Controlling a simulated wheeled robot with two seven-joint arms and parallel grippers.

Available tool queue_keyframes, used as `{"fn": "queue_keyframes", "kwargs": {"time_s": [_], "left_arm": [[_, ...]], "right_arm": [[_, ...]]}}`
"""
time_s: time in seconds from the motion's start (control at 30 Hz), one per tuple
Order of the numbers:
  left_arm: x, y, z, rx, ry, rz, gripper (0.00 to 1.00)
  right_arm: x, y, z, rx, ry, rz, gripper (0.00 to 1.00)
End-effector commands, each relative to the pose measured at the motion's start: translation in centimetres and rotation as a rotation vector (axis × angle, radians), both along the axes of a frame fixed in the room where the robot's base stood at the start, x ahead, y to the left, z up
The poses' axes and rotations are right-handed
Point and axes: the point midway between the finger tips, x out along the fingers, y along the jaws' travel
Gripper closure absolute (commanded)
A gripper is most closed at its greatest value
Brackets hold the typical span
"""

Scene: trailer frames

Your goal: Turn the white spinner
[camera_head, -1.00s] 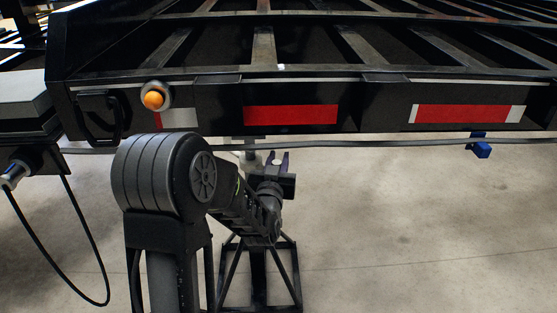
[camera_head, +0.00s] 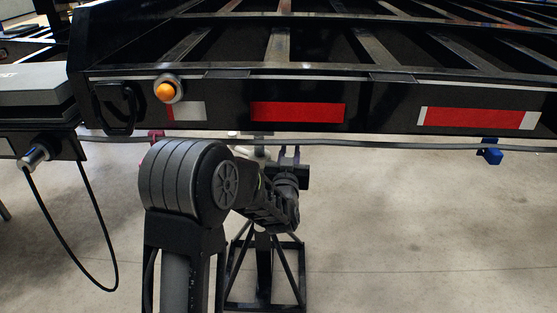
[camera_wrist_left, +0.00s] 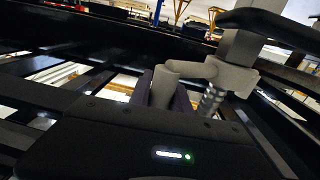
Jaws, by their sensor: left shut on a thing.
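The white spinner shows in the left wrist view as a pale grey-white crank (camera_wrist_left: 234,75) with a stubby round handle standing up at its left end. My left gripper (camera_wrist_left: 165,92) is shut on that handle, with dark fingers on either side of it. In the head view my left gripper (camera_head: 290,155) is just under the trailer's rear beam, beyond my dark arm. A pale part shows just left of it there, too small to tell apart. My right gripper is not in view.
The black trailer frame (camera_head: 380,117) with red reflectors spans the view above my gripper. An orange light (camera_head: 165,91) sits on its left end. A black stand (camera_head: 240,290) is on the floor below. A blue part (camera_head: 490,152) hangs at the right. Open floor lies to the right.

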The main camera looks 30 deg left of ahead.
Motion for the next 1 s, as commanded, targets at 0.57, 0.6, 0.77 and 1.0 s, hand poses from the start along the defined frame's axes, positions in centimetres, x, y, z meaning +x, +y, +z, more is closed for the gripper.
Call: {"fn": "queue_keyframes", "kwargs": {"time_s": [0.57,0.6,0.77,1.0], "left_arm": [[4.3,2.8,0.2,0.004,0.0,0.252,1.0],[4.4,3.1,0.2,0.004,-0.001,0.254,1.0],[5.0,4.1,0.2,0.004,-0.003,0.257,1.0],[5.1,4.3,0.2,0.003,-0.005,0.258,1.0]], "right_arm": [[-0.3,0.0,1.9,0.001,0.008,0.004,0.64],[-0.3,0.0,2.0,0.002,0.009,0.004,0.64],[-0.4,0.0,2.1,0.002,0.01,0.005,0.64],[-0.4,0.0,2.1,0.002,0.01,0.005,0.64]]}}
